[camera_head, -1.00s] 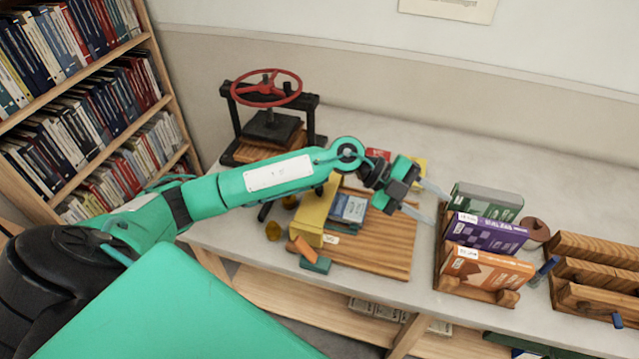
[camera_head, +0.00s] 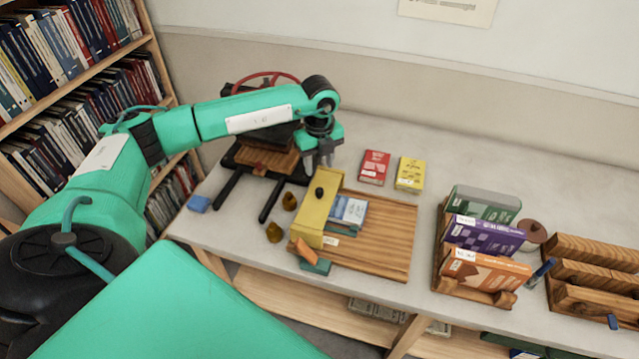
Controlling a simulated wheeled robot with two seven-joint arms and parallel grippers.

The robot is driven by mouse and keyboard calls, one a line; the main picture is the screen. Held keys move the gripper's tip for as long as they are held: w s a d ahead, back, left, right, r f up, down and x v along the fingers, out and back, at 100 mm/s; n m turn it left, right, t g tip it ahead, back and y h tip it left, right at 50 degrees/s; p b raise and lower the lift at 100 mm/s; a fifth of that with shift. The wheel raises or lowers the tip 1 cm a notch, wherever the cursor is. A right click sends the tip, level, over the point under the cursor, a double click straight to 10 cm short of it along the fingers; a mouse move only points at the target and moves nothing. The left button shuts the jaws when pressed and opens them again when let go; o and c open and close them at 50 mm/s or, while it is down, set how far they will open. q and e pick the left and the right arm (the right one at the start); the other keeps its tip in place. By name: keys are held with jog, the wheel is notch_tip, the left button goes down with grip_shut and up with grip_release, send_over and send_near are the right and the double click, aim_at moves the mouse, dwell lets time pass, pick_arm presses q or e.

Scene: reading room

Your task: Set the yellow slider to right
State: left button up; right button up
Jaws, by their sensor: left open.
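The yellow slider (camera_head: 318,216) is a long yellow block with a black knob on top. It sits at the left end of a grooved wooden board (camera_head: 385,235) on the table. A blue-grey book (camera_head: 349,211) lies on the board just right of the slider. My left gripper (camera_head: 319,166) is open and empty, with its fingers pointing down. In the picture it is just above the slider's far end and looks apart from it. My right gripper is not in view.
A press with a red wheel (camera_head: 262,78) stands behind my left arm. A red book (camera_head: 375,167) and a yellow book (camera_head: 410,173) lie beyond the board. A rack of boxed books (camera_head: 440,250) stands at the right. Orange and teal blocks lie by the slider's near end.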

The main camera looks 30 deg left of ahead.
aim_at(319, 190)
pick_arm(q)
notch_tip(319, 190, down, 9)
jog(key=shift+f+p, duration=0.1)
jog(key=shift+p, duration=1.1)
grip_shut()
